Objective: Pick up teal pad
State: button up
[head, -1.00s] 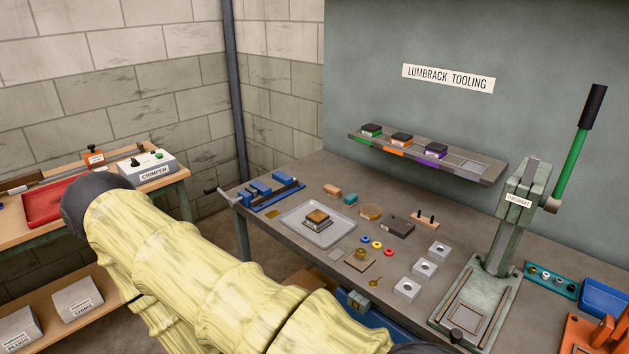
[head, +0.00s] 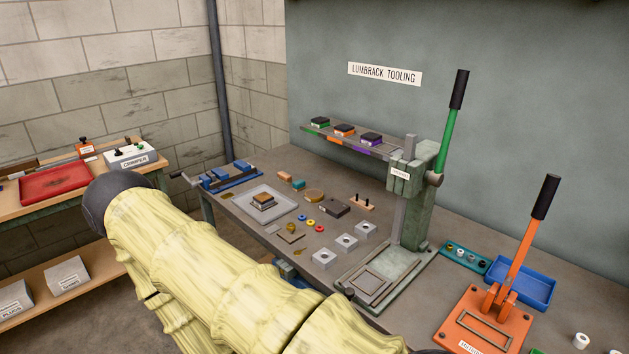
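A small teal block (head: 298,185), which looks like the teal pad, lies on the grey workbench (head: 262,175) toward its back left.
A grey tray (head: 245,215) with a stacked block is left of the teal block. A green-handled press (head: 412,195) and an orange press (head: 490,315) stand to the right. Behind, a shelf (head: 318,129) carries dark blocks. A teal rack (head: 464,257) and blue bin (head: 520,285) are further right.

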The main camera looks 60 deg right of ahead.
aim_at(299, 185)
jog(key=z, duration=1.1)
